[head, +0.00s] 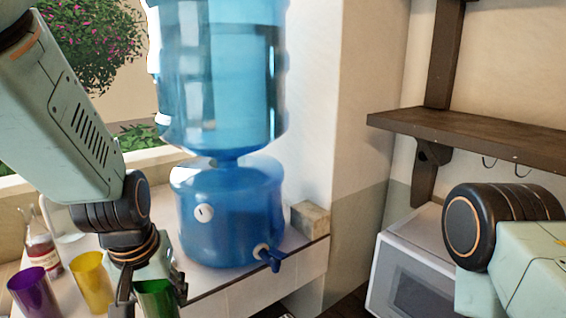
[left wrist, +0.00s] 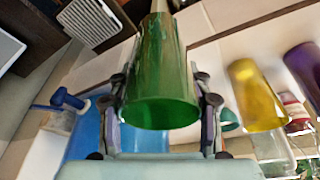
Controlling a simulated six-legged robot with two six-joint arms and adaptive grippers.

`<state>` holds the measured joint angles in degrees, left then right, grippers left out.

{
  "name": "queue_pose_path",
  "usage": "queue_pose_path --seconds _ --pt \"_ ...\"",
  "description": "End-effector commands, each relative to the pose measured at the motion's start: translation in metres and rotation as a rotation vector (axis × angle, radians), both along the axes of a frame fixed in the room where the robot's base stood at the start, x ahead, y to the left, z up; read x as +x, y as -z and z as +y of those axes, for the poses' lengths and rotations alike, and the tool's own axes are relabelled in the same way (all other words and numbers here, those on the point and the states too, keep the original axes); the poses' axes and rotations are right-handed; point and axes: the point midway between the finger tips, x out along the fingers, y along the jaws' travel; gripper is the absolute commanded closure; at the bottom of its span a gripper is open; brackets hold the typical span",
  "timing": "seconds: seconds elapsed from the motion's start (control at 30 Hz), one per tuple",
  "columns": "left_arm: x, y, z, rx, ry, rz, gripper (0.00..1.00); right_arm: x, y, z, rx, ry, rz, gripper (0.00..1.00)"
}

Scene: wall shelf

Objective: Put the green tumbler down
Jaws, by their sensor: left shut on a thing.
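The green tumbler (head: 156,298) is at the bottom of the head view, partly cut off by the frame edge. My left gripper (head: 150,290) is shut on it. In the left wrist view the green tumbler (left wrist: 163,75) fills the middle, between the two fingers of my left gripper (left wrist: 163,105). Whether its base touches a surface cannot be told. My right arm shows at the right of the head view, but its gripper is out of view.
A yellow tumbler (head: 92,284) and a purple tumbler (head: 36,293) stand left of my gripper, near a bottle (head: 40,252). A blue water dispenser (head: 230,215) stands behind on the white counter (head: 212,285). A wooden shelf (head: 480,130) and a white microwave (head: 400,270) are at the right.

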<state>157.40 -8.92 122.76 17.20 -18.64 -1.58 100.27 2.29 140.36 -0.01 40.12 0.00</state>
Motion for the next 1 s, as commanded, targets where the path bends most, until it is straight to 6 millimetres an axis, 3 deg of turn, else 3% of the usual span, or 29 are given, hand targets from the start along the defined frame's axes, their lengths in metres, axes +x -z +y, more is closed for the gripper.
queue_pose_path --seconds 0.03,0.1,0.7,1.0 --pt "0.000 0.020 -0.002 -0.001 0.009 0.001 0.90 0.000 0.017 0.000 0.000 0.000 0.000 0.60" --pt "0.001 0.036 -0.005 -0.003 0.022 0.002 0.90 0.000 0.028 0.000 0.000 0.000 0.000 0.60" --pt "0.006 0.168 -0.020 0.004 0.120 -0.006 0.90 -0.001 0.120 0.000 0.000 0.000 0.000 0.60" --pt "0.008 0.215 -0.023 0.017 0.153 -0.010 0.90 -0.001 0.151 -0.001 0.000 0.000 0.001 0.60"
